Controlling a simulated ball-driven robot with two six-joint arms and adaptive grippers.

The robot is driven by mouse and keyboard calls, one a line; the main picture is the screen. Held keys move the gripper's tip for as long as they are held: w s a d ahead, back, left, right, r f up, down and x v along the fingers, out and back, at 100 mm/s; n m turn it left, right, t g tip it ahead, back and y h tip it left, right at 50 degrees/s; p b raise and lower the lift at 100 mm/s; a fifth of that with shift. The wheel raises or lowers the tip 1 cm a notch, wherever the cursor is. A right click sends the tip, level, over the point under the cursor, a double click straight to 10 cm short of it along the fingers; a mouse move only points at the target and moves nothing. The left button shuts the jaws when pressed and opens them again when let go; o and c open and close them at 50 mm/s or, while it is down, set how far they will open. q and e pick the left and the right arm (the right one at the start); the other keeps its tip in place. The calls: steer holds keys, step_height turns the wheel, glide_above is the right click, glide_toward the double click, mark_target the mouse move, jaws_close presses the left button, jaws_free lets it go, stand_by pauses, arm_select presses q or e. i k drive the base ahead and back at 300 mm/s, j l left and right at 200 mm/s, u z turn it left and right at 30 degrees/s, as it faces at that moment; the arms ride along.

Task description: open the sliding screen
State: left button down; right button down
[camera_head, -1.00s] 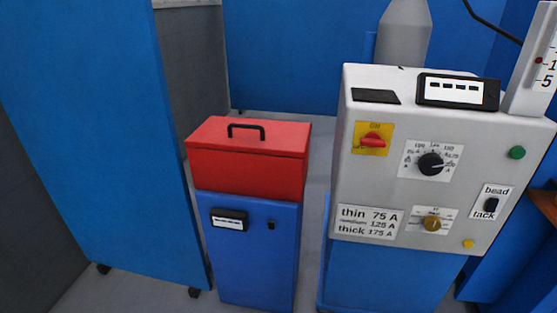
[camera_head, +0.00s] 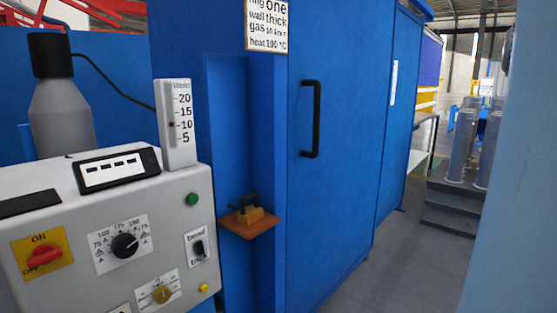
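A large blue panel with a vertical black bar handle (camera_head: 312,118) stands in the middle of the head view; I take it to be the sliding screen (camera_head: 338,185). A second blue panel (camera_head: 399,110) with a narrow white label continues behind it to the right. I cannot tell from this frame how far the screen is open. Neither of my grippers shows in the view.
A white welding machine (camera_head: 100,235) with dials stands at the left, a gauge (camera_head: 176,125) on top. A small wooden shelf (camera_head: 249,224) juts out beside the screen. Grey floor (camera_head: 400,265) is clear to the right, before dark steps (camera_head: 452,205). A pale blue surface (camera_head: 520,200) fills the right edge.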

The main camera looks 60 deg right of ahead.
mark_target(340, 56)
steer(key=l+z, duration=0.1)
steer(key=z, duration=2.25)
